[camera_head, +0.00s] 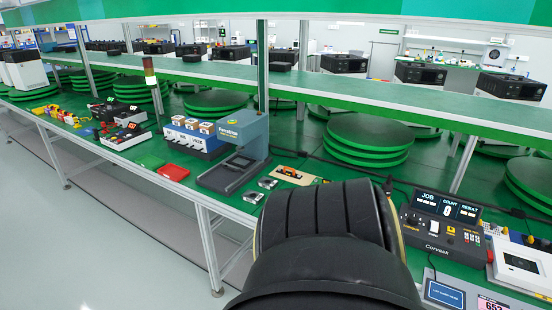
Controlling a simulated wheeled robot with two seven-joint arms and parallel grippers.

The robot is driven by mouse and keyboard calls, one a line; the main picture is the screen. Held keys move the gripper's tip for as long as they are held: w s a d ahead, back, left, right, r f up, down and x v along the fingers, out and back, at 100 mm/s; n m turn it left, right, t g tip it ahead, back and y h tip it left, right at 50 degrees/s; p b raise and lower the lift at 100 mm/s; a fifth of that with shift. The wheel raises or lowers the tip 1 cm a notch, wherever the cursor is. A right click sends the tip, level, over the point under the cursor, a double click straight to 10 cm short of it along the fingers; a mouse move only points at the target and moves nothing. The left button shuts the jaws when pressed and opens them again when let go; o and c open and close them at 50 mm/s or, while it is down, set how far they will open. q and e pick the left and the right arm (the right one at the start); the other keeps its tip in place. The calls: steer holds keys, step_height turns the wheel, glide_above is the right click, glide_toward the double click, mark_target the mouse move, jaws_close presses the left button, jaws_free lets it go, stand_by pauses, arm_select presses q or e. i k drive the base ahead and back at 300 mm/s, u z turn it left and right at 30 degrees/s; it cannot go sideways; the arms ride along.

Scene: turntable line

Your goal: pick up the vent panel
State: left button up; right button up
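I cannot pick out a vent panel in the head view. A large black ribbed part of my own arm fills the bottom middle and hides the bench behind it. Neither of my grippers shows.
A green bench (222,197) runs across the view. A blue-grey press (247,135) stands left of my arm, beside a blue-and-white bin unit (190,140) and a red tray (173,172). A control console (440,225) is at right. Green stacked turntables (368,138) stand behind, below a long shelf (330,88).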

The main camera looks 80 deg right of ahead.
mark_target(491, 229)
steer(key=z, duration=3.5)
